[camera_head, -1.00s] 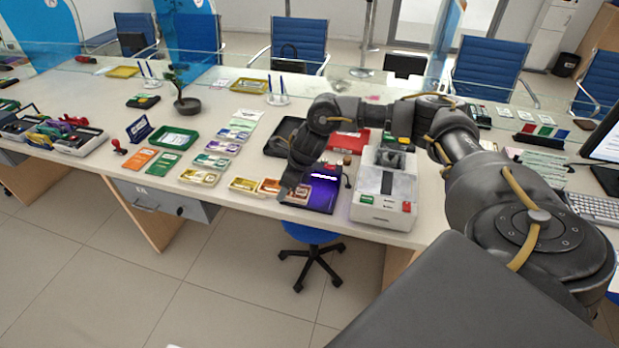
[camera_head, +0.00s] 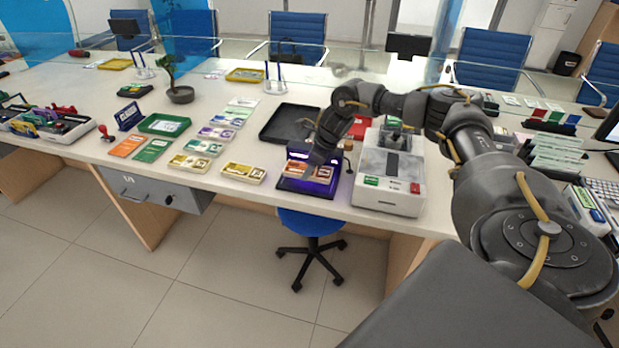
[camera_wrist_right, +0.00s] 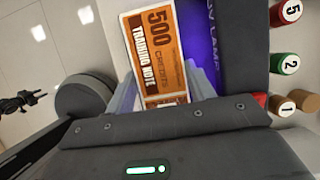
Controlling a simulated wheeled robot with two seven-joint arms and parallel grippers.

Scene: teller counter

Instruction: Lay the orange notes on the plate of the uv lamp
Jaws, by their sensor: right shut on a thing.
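The orange notes are a flat stack marked 500 credits, training note (camera_wrist_right: 152,50). In the head view they (camera_head: 325,174) appear over the uv lamp. The uv lamp (camera_head: 308,187) is a dark box with a violet glow near the counter's front edge. In the wrist view its violet plate (camera_wrist_right: 203,35) shows along the right side of the notes. My right gripper (camera_head: 309,171) is shut on the near end of the notes. Whether the notes touch the plate I cannot tell; they hide part of it. My left gripper is not in view.
A white machine (camera_head: 391,178) stands close right of the lamp, and a black tray (camera_head: 289,123) lies behind it. Yellow notes (camera_head: 244,173) lie left of the lamp. A blue chair (camera_head: 308,222) is below the counter.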

